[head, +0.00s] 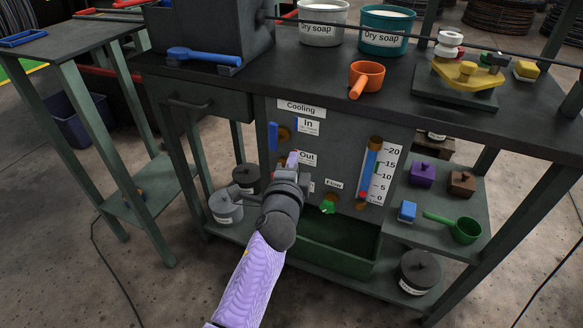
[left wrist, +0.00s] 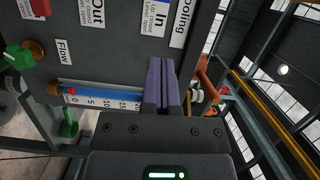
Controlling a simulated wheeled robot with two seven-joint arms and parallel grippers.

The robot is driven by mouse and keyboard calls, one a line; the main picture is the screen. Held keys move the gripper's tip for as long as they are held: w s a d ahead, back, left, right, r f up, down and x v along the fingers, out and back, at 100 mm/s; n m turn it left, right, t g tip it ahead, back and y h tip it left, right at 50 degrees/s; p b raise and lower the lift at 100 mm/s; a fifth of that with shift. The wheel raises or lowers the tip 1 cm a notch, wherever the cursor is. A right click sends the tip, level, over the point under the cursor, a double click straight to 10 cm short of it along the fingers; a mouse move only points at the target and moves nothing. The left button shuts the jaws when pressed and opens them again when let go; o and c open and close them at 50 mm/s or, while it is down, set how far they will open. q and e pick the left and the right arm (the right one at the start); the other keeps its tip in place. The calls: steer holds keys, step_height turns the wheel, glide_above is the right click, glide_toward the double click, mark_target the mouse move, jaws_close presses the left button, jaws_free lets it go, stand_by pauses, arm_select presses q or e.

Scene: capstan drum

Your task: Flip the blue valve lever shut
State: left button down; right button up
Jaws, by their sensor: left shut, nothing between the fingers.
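The blue valve lever (head: 272,136) stands upright on the dark cooling panel (head: 345,125) in the head view, just left of a brass fitting and the "In" label. My left gripper (head: 292,160) is in front of the panel, below and to the right of the lever, by the "Out" label. Its purple fingers are together with nothing between them. They also show in the left wrist view (left wrist: 162,86), beside the gauge. I cannot make out the blue lever in the left wrist view. My gripper and arm hide part of the panel below "Out". My right gripper is not in view.
Right of my gripper are a green flow knob (head: 328,207) and a blue gauge tube (head: 370,165). A blue-handled tool (head: 203,57) and an orange ladle (head: 365,77) are on the bench above. A green trough (head: 340,240) is below. Room in front is open.

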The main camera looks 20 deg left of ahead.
arm_select(q)
steer(key=v, duration=0.3)
steer(key=shift+s+p, duration=0.3)
steer(key=shift+s, duration=0.05)
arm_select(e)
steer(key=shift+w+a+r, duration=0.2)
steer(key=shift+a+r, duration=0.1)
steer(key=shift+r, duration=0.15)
arm_select(q)
steer(key=shift+f, duration=0.1)
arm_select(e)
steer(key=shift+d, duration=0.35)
